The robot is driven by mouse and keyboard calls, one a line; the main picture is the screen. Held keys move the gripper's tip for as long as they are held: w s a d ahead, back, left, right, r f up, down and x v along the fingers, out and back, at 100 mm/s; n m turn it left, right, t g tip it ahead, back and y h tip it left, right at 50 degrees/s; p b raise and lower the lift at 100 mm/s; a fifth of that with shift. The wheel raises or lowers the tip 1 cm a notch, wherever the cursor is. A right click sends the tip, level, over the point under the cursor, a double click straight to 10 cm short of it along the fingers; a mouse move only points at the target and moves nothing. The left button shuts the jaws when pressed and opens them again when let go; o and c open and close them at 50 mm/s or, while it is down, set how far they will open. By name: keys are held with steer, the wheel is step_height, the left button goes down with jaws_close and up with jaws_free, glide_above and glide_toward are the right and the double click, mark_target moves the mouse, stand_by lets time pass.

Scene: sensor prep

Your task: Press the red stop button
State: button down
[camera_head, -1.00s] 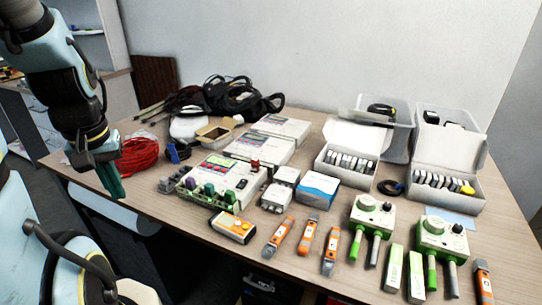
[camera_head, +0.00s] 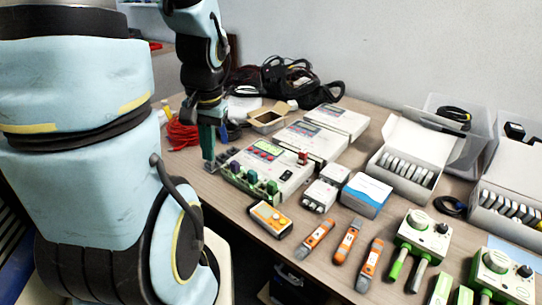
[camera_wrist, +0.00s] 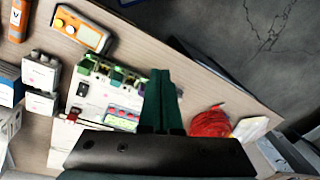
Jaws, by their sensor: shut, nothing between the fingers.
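A white device (camera_head: 285,178) lies on the table, with coloured connectors along its front edge and a panel with small red buttons (camera_head: 262,158). A red block (camera_head: 302,158) sits at its right end. I cannot tell which red part is the stop button. My gripper (camera_head: 209,164), with green fingers, is shut and empty, pointing down just left of the device. In the wrist view, the shut fingers (camera_wrist: 161,78) are beside the device (camera_wrist: 98,92), whose coloured button panel (camera_wrist: 122,115) shows left of them. Whether the fingertips touch anything is unclear.
A red cable coil (camera_head: 182,134) lies left of my gripper. More white devices (camera_head: 308,138) stand behind the first. An orange-grey meter (camera_head: 270,220) and grey modules (camera_head: 322,192) stand in front and to the right. Black cables (camera_head: 290,80) lie at the back.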

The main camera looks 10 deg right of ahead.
steer(key=w+d+m+y+p, duration=0.2)
steer(key=w+m+y, duration=0.1)
steer(key=m, duration=0.2)
steer(key=m+t+p, duration=0.3)
steer(key=m+t, duration=0.4)
steer(key=m, duration=0.6)
glide_above(270, 158)
steer(key=d, duration=0.1)
steer(key=f, duration=0.1)
steer(key=shift+s+b, duration=0.3)
steer(key=shift+s, duration=0.1)
steer(key=shift+f, duration=0.1)
step_height(270, 158, down, 8)
steer(key=b, duration=0.6)
steer(key=shift+f+b, duration=0.4)
steer(key=shift+b, duration=0.1)
steer(key=shift+f, duration=0.15)
steer(key=shift+f+b, duration=0.25)
steer(key=shift+b, duration=0.5)
